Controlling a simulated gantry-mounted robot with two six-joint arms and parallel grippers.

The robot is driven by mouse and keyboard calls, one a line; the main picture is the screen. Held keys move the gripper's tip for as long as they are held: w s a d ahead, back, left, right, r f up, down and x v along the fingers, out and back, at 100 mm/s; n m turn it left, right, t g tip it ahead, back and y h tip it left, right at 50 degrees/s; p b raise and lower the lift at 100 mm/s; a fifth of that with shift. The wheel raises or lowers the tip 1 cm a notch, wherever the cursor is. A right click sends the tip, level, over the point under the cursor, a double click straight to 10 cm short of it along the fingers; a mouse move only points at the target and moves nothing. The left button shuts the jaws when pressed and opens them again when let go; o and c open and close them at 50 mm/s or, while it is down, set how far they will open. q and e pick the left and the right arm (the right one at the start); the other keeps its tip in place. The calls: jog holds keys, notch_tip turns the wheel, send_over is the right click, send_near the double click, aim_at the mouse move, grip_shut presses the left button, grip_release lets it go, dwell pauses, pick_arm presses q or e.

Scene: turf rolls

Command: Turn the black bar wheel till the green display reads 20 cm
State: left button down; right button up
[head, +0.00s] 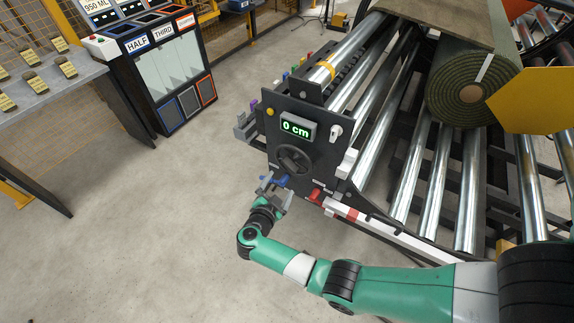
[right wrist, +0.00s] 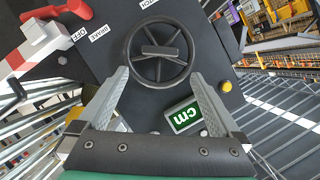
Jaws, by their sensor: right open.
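The black bar wheel (head: 293,158) sits on the dark upright panel (head: 312,150) at the end of the roller bed, below the green display (head: 296,129), which reads 0 cm. My right gripper (head: 274,186) is in front of the panel, just below the wheel. In the right wrist view the wheel (right wrist: 158,53) shows as a spoked ring with a bar across its middle. The open, empty fingers (right wrist: 159,75) point at it from either side and seem apart from the bar. My left gripper is out of view.
A red lever (head: 315,195) sits at the panel's lower right, and a white knob (head: 335,132) at its upper right. A turf roll (head: 470,92) lies on the metal rollers. Left of the panel is open concrete floor (head: 180,210), with a labelled cabinet (head: 170,68) behind.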

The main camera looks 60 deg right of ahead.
aim_at(289, 168)
jog(key=b+x, duration=0.5)
jog(key=x, duration=0.5)
jog(key=shift+d+f, duration=0.25)
jog(key=shift+f, duration=0.05)
jog(key=shift+w+d, duration=0.15)
jog(key=shift+d, duration=0.3)
grip_shut()
